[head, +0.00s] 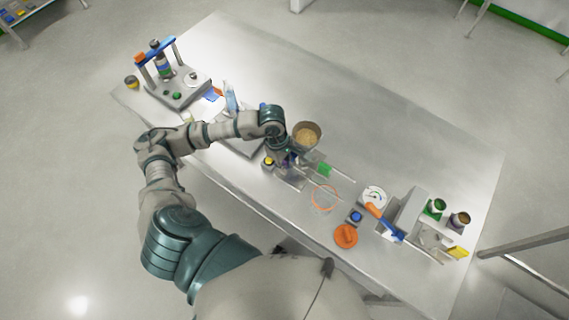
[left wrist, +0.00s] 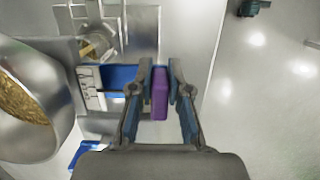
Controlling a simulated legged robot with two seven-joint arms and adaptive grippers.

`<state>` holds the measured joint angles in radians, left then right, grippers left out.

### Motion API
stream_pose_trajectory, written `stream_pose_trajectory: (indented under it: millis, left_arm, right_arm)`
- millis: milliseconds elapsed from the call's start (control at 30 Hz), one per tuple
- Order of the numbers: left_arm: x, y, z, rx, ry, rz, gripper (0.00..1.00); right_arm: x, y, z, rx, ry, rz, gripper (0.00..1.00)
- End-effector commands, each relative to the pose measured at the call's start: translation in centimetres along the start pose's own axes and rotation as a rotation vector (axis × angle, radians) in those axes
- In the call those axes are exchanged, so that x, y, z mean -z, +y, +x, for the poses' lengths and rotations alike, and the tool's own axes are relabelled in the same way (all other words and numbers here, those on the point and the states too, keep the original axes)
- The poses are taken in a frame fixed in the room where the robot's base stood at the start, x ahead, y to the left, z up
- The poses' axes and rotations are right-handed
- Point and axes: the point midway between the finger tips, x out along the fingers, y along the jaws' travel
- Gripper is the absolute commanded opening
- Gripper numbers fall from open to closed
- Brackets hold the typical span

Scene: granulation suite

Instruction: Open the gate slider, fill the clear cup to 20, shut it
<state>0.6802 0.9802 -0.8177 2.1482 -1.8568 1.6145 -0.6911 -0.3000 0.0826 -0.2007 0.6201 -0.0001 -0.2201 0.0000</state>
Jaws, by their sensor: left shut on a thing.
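My left gripper (head: 287,155) is beside the hopper (head: 307,133), near the table's middle. In the left wrist view its two fingers (left wrist: 160,82) are closed on the sides of a purple block (left wrist: 160,95), the handle at the end of a blue slider (left wrist: 122,74). A white scale plate (left wrist: 91,88) with dark marks lies along the slider. The hopper also fills the left of the wrist view (left wrist: 42,66) and holds tan granules. The clear cup cannot be made out for certain; my gripper crowds the area under the hopper. My right gripper is not in view.
A dial gauge (head: 374,196), an orange ring (head: 325,197), an orange disc (head: 345,236) and small jars (head: 436,207) are on the right part of the table. The table's back right is clear.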

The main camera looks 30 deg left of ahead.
Motion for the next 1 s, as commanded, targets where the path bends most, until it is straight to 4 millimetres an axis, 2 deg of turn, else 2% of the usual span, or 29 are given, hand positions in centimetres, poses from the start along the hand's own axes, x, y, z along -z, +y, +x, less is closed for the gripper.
stream_pose_trajectory:
  millis: [500,733,767,833,1000]
  left_arm:
    - [-1.8,0.3,0.1,-0.011,-0.004,0.001,0.00]
    - [-2.0,0.3,0.1,-0.011,-0.005,0.002,0.00]
    - [-2.0,0.3,0.1,-0.011,-0.005,0.002,0.22]
    - [-2.1,0.3,0.1,-0.010,-0.004,0.002,0.39]
    - [-2.0,0.1,0.2,-0.006,-0.002,0.001,0.40]
  right_arm:
    - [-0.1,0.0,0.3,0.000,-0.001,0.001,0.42]
    - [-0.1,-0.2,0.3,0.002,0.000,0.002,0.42]
    - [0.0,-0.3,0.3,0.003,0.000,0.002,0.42]
    - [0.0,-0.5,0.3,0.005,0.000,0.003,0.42]
    - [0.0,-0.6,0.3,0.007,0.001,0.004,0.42]
